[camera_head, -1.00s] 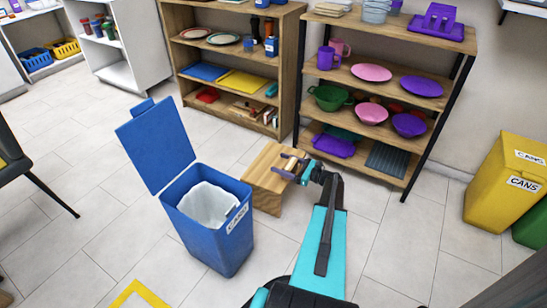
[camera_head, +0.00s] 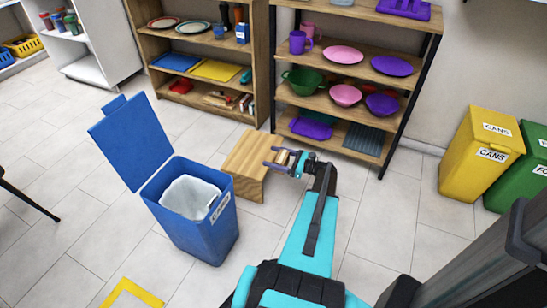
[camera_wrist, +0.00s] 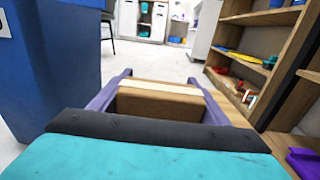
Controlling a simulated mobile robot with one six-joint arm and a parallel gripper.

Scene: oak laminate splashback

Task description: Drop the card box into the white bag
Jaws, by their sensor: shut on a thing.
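The card box (camera_wrist: 160,104), brown with a pale band, sits between the purple fingers of my gripper (camera_wrist: 160,88) in the wrist view. In the head view my gripper (camera_head: 277,158) is over or beside the wooden stool, to the right of the bin. The box is hard to make out there. The white bag (camera_head: 188,198) lines an open blue bin (camera_head: 200,235) whose lid stands up at the back. The bin's blue side (camera_wrist: 60,70) fills the left of the wrist view, and the bag is hidden there.
A wooden stool (camera_head: 245,163) stands between the bin and the shelves. A wooden shelf (camera_head: 200,95) and a black-framed shelf (camera_head: 350,55) with dishes stand behind. A yellow cans bin (camera_head: 477,165) and a green bin (camera_head: 525,180) are at the right. Floor left of the blue bin is clear.

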